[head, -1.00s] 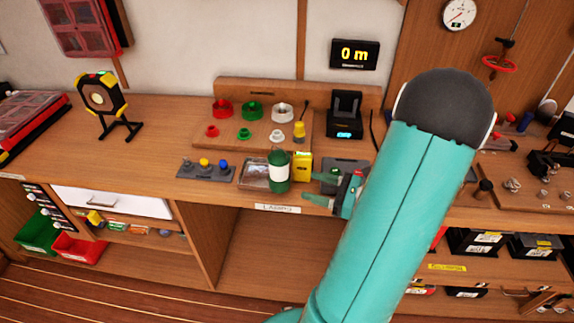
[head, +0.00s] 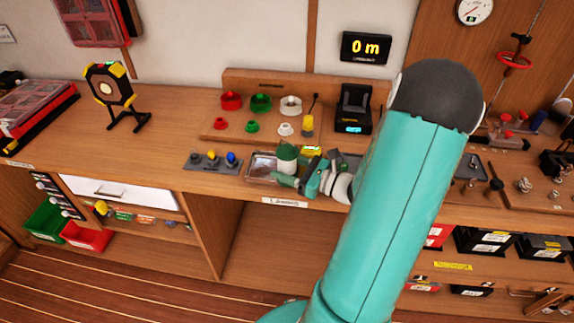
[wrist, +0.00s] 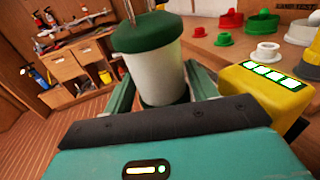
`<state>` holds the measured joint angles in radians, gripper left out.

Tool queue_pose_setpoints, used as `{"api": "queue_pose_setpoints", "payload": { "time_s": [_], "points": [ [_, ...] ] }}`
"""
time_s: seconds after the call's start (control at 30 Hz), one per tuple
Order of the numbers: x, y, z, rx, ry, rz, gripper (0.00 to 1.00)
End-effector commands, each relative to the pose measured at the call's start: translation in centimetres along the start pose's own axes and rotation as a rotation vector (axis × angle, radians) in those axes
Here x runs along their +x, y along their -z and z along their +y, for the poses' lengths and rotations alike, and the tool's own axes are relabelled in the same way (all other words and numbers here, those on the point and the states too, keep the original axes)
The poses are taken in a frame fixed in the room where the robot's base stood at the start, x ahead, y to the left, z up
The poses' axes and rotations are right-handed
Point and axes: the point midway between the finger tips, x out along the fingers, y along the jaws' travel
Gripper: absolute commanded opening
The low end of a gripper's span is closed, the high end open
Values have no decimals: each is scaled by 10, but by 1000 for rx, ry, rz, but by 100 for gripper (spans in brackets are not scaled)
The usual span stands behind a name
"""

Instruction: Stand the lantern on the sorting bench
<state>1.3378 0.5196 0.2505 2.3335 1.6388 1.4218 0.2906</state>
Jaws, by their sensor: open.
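The lantern (head: 287,153), a white cylinder with green cap and base, stands upright at the front of the long wooden bench (head: 190,105), above a label that seems to read LAMPS. My gripper (head: 294,167) is open at the lantern, its lower part hidden behind a finger. In the wrist view, the lantern (wrist: 152,62) stands between my two green fingers, one on each side. I cannot tell whether either finger touches it. No label in view marks a bench as the sorting bench.
A yellow box with lit green segments (wrist: 265,85) stands close right of my gripper in the wrist view. A clear tray (head: 262,165) and a panel with coloured knobs (head: 212,160) lie to the left. Bare bench lies further left, before the work light (head: 108,88).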

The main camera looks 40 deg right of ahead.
Motion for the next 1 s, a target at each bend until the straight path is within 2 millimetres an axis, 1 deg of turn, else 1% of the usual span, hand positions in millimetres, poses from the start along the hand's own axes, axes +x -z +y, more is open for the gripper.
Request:
{"api": "queue_pose_setpoints", "payload": {
  "time_s": [0.03,0.13,0.37,0.4,0.47,0.5,0.6,0.63,0.67,0.87,1.0],
  "points": [
    [8,0,-1,0,0,0,58],
    [17,0,-1,0,1,0,58],
    [19,0,-2,0,3,0,58],
    [19,0,-1,0,3,0,54],
    [19,0,-1,0,3,0,42],
    [19,0,-1,0,3,0,34],
    [18,0,-1,0,3,1,17],
    [18,0,-1,0,3,1,17],
    [18,0,-1,0,3,1,12],
    [18,0,-1,0,3,2,12],
    [19,-4,-2,-2,2,2,12]
  ]
}}
